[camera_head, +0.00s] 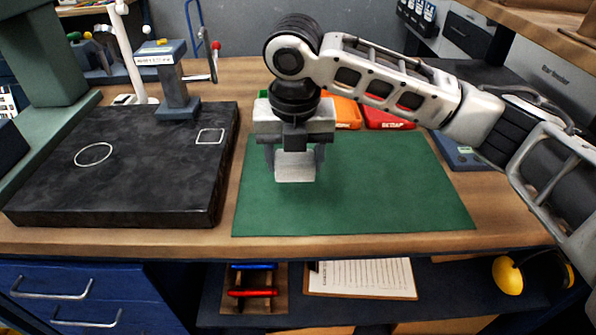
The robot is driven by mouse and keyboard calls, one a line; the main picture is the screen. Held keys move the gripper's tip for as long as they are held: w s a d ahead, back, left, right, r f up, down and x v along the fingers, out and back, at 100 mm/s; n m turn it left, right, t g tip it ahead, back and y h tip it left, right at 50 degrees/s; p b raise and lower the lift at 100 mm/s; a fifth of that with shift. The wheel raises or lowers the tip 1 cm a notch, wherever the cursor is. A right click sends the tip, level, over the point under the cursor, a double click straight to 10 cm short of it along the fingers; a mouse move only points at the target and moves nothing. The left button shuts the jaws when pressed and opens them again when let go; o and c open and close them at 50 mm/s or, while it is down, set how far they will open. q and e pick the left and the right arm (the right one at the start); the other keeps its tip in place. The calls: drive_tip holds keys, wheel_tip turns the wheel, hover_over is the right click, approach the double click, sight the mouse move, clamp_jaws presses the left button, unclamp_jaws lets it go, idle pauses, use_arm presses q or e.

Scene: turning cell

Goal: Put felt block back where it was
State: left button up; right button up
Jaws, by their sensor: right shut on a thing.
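The felt block (295,168) is a pale grey-white block. My right gripper (295,160) comes in from the right, points down and is shut on the block. The block is over the left part of the green mat (400,190); whether it touches the mat I cannot tell. A dark granite plate (130,165) lies left of the mat, with a white circle outline (93,154) and a white square outline (210,136) on it. Both outlines are empty. My left gripper is not in view.
A stand with a grey-blue head (165,55) rises at the plate's back edge. Orange (347,112) and red (385,119) items lie behind the mat, partly hidden by my arm. A blue device (455,150) sits at the mat's right. The mat's front and right are clear.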

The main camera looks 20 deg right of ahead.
sight(298, 173)
drive_tip(key=f, duration=0.1)
drive_tip(key=d+f, duration=0.1)
drive_tip(key=f, duration=0.1)
drive_tip(key=shift+w, duration=0.2)
drive_tip(key=shift+a+f, duration=0.1)
drive_tip(key=shift+f, duration=0.4)
drive_tip(key=o, duration=0.9)
drive_tip(key=shift+f, duration=0.15)
drive_tip(key=shift+o, duration=0.2)
drive_tip(key=r, duration=0.4)
drive_tip(key=s+r, duration=0.1)
drive_tip(key=r, duration=0.7)
drive_tip(key=shift+s+a+r, duration=0.1)
drive_tip(key=shift+s+a, duration=0.2)
drive_tip(key=shift+s, duration=0.05)
